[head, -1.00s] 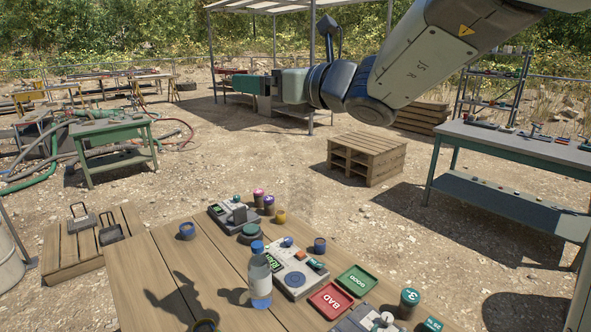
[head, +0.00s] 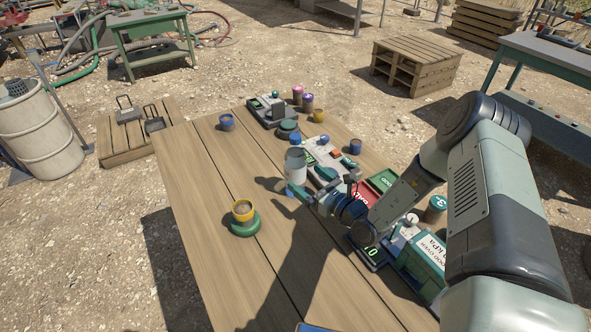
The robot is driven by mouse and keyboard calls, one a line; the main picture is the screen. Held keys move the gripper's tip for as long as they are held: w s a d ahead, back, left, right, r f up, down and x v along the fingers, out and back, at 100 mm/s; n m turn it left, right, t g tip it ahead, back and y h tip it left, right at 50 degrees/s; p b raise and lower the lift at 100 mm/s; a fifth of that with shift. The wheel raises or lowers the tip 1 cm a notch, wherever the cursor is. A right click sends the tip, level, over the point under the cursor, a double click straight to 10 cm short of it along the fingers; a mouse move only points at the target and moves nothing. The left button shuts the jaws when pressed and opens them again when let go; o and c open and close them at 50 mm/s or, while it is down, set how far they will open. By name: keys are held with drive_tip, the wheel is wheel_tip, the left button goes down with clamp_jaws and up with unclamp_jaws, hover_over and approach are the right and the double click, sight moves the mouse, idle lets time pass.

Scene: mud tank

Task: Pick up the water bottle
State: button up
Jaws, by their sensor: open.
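The water bottle (head: 295,166) is pale and see-through, with a little blue at its lower end. It stands on the wooden table (head: 215,180), left of the white meter (head: 322,156). My gripper (head: 309,183) is low over the table, at the bottle's right and near side. Its jaws are open, with one green-tipped finger beside the bottle and the other in front of its lower part. The bottle's lower part is partly hidden by the gripper. I cannot tell whether the fingers touch it.
A yellow cup (head: 243,211) on a green base stands at the left front. A blue cup (head: 226,122), a grey device (head: 272,110) and small jars (head: 308,102) stand farther back. Red and green trays (head: 382,181) and a green box (head: 420,258) lie right. The table's left side is mostly clear.

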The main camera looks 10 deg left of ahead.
sight(291, 170)
drive_tip(key=shift+a+f, duration=0.1)
drive_tip(key=shift+f, duration=0.55)
drive_tip(key=shift+w+a+f, duration=0.15)
drive_tip(key=shift+a, duration=0.05)
drive_tip(key=x, duration=0.7)
drive_tip(key=shift+c, duration=0.3)
drive_tip(key=c, duration=1.4)
